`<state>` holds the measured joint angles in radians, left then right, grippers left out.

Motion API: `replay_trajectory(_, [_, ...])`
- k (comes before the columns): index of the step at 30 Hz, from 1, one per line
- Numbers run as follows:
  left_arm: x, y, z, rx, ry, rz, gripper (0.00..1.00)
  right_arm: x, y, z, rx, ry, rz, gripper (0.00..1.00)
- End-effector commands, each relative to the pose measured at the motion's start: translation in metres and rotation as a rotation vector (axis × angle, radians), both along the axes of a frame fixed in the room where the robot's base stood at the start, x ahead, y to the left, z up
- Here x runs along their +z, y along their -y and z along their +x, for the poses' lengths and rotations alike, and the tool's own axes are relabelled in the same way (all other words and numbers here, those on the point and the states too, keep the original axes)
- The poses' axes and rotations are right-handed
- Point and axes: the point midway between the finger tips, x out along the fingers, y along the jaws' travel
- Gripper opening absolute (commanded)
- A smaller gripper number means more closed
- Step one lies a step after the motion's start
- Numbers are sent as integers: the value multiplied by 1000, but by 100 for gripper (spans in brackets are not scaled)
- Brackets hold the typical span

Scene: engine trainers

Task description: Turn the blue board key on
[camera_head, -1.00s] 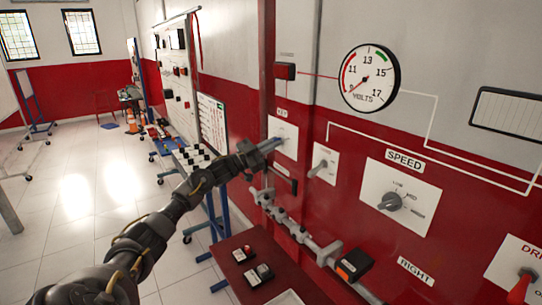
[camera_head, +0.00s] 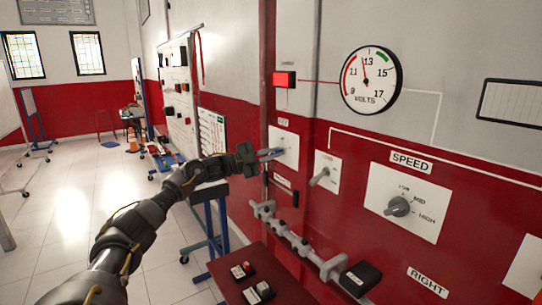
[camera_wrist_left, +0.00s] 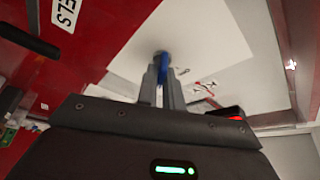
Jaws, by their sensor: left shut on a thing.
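The blue key (camera_wrist_left: 164,66) sits in a white plate (camera_head: 287,140) on the red wall board, below a KEY label. In the left wrist view it stands between the two grey fingers of my left gripper (camera_wrist_left: 161,88), which are closed on it. In the head view my left gripper (camera_head: 270,154) reaches the plate from the left, and its fingers mostly hide the key. The lamp (camera_head: 284,79) above glows bright red. The volts gauge (camera_head: 370,80) needle points between 11 and 13. My right gripper is not in view.
Right of the key plate are a small grey switch (camera_head: 320,176) and the SPEED knob (camera_head: 398,206). A grey rail (camera_head: 290,236) with fittings runs below. A dark red table (camera_head: 262,272) carrying small button boxes stands beneath. Open floor lies at left.

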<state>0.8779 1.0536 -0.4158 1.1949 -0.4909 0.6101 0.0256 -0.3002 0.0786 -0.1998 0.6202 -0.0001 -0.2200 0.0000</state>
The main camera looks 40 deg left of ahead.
Motion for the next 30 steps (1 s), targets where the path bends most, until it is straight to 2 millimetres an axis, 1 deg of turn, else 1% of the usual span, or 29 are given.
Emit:
replay_trajectory(14, [0,0,0,-1,5,15,0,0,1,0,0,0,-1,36])
replay_trajectory(15, [0,0,0,-1,5,15,9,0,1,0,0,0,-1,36])
replay_trajectory(20, [0,0,0,0,5,15,30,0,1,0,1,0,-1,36])
replay_trajectory(30, [-2,-3,-3,1,4,15,30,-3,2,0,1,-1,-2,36])
